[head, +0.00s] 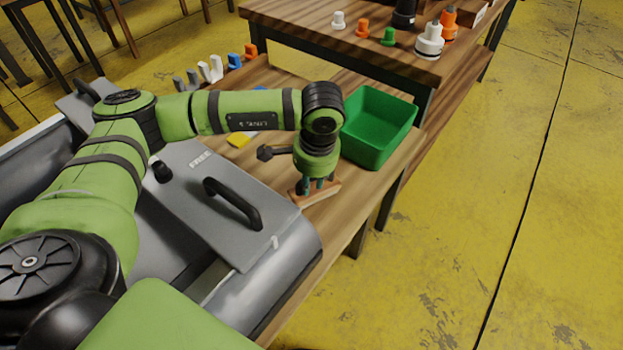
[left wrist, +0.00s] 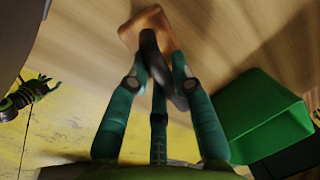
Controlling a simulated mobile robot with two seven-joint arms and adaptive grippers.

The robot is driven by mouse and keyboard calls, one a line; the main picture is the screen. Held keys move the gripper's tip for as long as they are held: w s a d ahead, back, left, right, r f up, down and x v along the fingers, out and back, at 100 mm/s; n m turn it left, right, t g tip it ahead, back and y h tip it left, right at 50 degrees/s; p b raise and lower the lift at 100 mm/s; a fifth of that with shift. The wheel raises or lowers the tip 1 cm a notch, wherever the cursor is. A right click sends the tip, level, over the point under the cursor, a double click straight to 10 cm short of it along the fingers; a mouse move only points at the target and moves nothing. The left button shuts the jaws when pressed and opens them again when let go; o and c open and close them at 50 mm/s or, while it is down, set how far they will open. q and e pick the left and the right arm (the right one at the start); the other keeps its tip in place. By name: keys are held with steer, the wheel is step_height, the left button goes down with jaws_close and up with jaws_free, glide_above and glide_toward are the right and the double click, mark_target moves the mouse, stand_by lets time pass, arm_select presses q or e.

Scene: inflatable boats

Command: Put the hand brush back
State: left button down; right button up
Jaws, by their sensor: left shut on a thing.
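Whether the brush touches the bench is hard to tell. A small green and dark shape at the left of the left wrist view looks like my right gripper (left wrist: 32,92); its fingers are unclear.
A green open bin (head: 378,125) stands on the bench just right of my gripper. The grey machine (head: 215,195) with black handles lies to the left. Hooks and a yellow piece (head: 240,139) are behind my arm. A higher table (head: 330,45) holds several coloured valve caps. The floor at right is clear.

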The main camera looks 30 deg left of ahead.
arm_select(q)
steer(key=c, duration=1.1)
jaws_free()
steer(key=shift+f, duration=0.15)
steer(key=r, duration=0.4)
steer(key=d+r, duration=0.1)
steer(key=r, duration=0.3)
steer(key=s+r, duration=0.1)
steer(key=r, duration=0.3)
steer(key=shift+d+r, duration=0.1)
steer(key=shift+d, duration=0.25)
